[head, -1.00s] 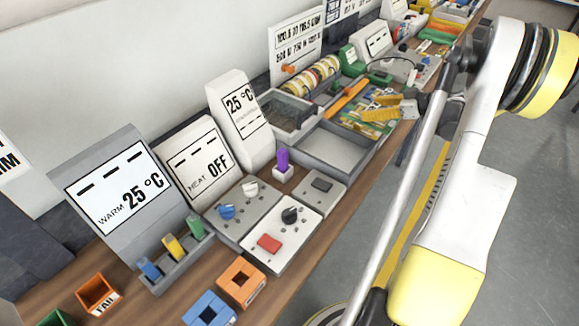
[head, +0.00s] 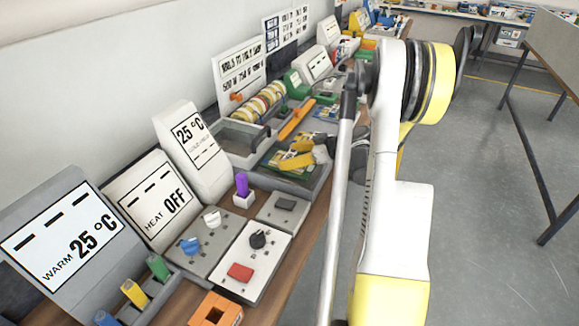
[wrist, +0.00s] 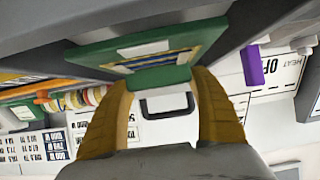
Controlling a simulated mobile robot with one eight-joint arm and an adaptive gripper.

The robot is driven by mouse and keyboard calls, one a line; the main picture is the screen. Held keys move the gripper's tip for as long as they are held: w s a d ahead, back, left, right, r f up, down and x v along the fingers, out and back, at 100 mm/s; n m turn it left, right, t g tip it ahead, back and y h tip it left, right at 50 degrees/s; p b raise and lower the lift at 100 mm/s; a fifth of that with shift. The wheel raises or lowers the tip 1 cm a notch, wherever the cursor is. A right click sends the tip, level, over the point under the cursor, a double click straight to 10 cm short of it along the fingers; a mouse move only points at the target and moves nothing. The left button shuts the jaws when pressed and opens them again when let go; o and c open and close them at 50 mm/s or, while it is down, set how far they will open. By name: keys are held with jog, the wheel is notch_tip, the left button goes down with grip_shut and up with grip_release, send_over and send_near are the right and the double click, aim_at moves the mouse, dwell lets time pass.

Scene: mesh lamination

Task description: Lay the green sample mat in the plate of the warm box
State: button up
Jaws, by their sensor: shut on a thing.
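The green sample mat (head: 271,159), a flat green piece with a pale and yellow patterned middle, is at my gripper (head: 290,160) over the grey tray (head: 318,183). In the wrist view, my gripper (wrist: 165,80) is shut on the mat's green edge (wrist: 165,77), between two yellow fingers. I cannot tell in the head view whether the mat touches the tray. The grey warm box (head: 120,262) stands at lower left, its screen reading WARM 25 °C. Its plate cannot be made out.
A rack with blue, yellow and green (head: 157,267) pieces stands before the warm box. A white control panel (head: 250,265), an orange block (head: 215,310) and a purple-topped piece (head: 242,185) stand nearby. A HEAT OFF screen (head: 158,198) stands behind. Open floor lies right.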

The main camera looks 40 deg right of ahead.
jog(key=shift+f+b, duration=0.5)
jog(key=shift+f, duration=1.05)
jog(key=shift+f, duration=0.1)
jog(key=o, duration=1.3)
